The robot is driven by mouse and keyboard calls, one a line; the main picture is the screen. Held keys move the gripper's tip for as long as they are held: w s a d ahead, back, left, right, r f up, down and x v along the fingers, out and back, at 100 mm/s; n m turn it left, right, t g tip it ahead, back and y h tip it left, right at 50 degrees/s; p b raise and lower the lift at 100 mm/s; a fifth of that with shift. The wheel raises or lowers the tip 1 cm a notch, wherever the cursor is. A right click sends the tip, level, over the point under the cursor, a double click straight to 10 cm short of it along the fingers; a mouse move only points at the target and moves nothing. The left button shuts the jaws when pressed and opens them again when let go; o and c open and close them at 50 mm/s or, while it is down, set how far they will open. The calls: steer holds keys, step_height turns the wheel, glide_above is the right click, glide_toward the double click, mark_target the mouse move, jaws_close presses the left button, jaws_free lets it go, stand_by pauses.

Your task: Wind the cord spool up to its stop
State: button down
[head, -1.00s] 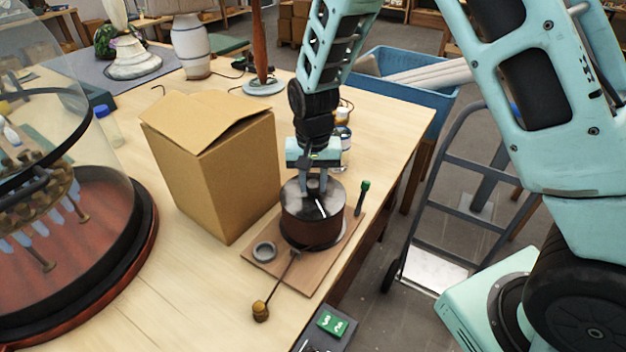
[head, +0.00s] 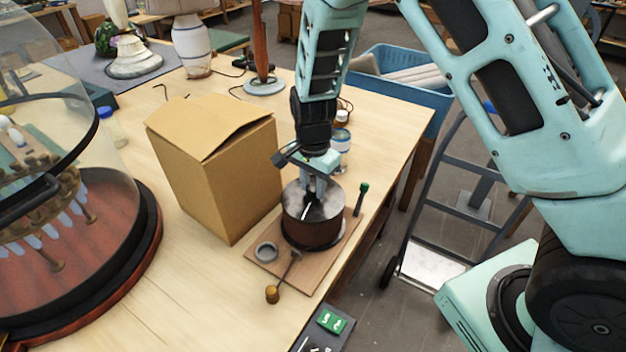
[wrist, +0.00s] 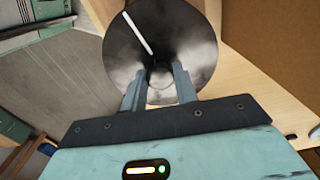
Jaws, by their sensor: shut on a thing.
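The cord spool (head: 313,230) is a dark drum with a shiny metallic top and a white line on it. It stands on a wooden board (head: 300,279) on the workbench. My gripper (head: 316,190) comes down from above and is shut on the small central knob of the spool; the fingers mostly hide the knob. In the wrist view, the spool top (wrist: 190,45) lies beyond my fingertips (wrist: 160,72), and the white line runs from near the centre toward the upper left. A wooden-ended lever or cord end (head: 272,294) sticks out at the front of the spool.
A cardboard box (head: 215,170) stands close to the left of the spool. A green-topped peg (head: 362,189) rises at the board's right, and a grey ring (head: 266,252) lies at its left. A jar (head: 340,150) stands behind. A glass dome (head: 60,130) fills the left.

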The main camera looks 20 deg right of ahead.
steer(key=shift+m, duration=0.6)
steer(key=c, duration=1.1)
jaws_free()
step_height(320, 180, up, 17)
steer(key=shift+r+b, duration=0.2)
steer(key=shift+b, duration=0.8)
